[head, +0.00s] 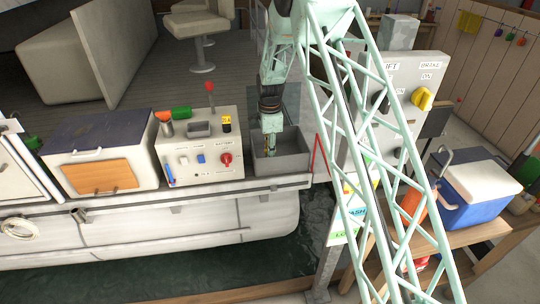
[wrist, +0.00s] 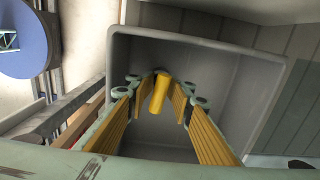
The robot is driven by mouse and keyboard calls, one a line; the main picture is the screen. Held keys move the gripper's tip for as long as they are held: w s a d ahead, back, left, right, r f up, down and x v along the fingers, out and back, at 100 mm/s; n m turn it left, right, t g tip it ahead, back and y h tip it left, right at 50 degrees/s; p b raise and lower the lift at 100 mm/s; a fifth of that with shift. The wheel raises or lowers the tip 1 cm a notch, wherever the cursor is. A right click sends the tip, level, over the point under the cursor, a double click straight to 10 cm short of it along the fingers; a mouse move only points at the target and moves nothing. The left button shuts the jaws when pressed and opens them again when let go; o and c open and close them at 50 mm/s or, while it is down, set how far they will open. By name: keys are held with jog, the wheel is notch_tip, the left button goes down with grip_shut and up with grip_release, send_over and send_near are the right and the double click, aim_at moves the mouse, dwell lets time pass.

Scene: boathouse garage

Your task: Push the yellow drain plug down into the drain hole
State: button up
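The yellow drain plug (wrist: 158,93) shows in the wrist view as a small yellow cylinder inside a grey open box (wrist: 245,85). My gripper (wrist: 161,97) has its yellow-padded fingers on both sides of the plug, close to it. I cannot tell whether the pads touch it. In the head view my gripper (head: 269,138) points down into the grey box (head: 290,164) at the boat's edge, and the plug cannot be made out there. The drain hole is not visible in either view.
Left of the box stands a panel (head: 196,160) with a red knob, switches and a red-tipped lever (head: 209,88). A white cabinet with an orange board (head: 103,177) is farther left. A post with a lift and brake panel (head: 405,85) stands at the right. Dark water lies below the boat.

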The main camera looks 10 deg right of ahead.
jog(key=shift+o, duration=1.1)
jog(key=shift+s+f, duration=0.25)
jog(key=shift+f, duration=0.35)
jog(key=shift+r, duration=0.15)
jog(key=shift+w+r, duration=0.15)
jog(key=shift+r, duration=0.6)
notch_tip(320, 180, up, 10)
jog(key=shift+w+f, duration=0.1)
jog(key=shift+f, duration=0.1)
jog(key=shift+r, duration=0.55)
jog(key=shift+r, duration=0.1)
